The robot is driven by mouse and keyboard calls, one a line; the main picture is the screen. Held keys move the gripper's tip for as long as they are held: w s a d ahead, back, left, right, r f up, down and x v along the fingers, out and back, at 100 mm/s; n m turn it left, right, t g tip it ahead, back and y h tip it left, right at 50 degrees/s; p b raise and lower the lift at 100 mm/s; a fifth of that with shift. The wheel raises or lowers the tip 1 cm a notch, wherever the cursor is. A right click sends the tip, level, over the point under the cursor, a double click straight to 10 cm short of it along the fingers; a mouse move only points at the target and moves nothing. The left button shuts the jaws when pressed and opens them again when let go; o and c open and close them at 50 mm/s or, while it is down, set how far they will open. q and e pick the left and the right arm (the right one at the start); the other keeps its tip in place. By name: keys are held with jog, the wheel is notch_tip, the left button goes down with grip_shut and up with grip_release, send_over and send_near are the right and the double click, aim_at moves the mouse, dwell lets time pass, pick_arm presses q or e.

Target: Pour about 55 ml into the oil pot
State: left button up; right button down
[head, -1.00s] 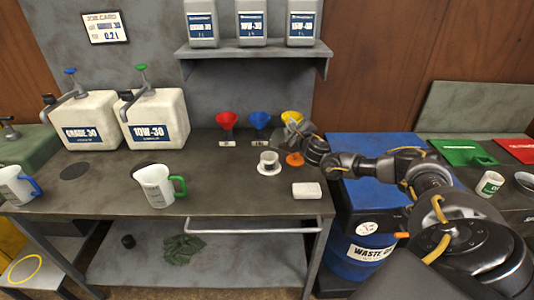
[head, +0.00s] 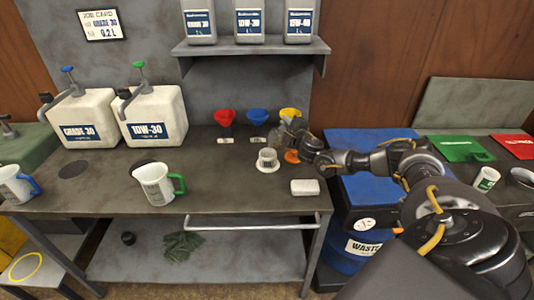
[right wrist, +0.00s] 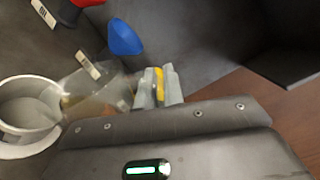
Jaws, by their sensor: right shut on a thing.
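The oil pot looks to be the small white cup (head: 267,157) on a pale round base near the bench's right end. It also shows at the left edge of the right wrist view (right wrist: 30,108). My right gripper (head: 294,130) is just behind and right of it, above the bench. It is shut on a clear see-through vessel (head: 279,134), which slants toward the white cup in the right wrist view (right wrist: 92,92). An orange disc (head: 292,157) lies below the gripper. My left gripper is out of view.
Red (head: 224,117), blue (head: 258,116) and yellow (head: 290,112) funnels stand along the back. A white block (head: 305,187) lies in front of the gripper. A green-handled jug (head: 155,184) and two oil canisters (head: 155,115) stand left. A blue drum (head: 365,150) is right.

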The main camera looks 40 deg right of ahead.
jog(key=shift+w+a+r+n+p, duration=0.15)
jog(key=shift+a+r+n+p, duration=0.4)
jog(key=shift+n, duration=0.15)
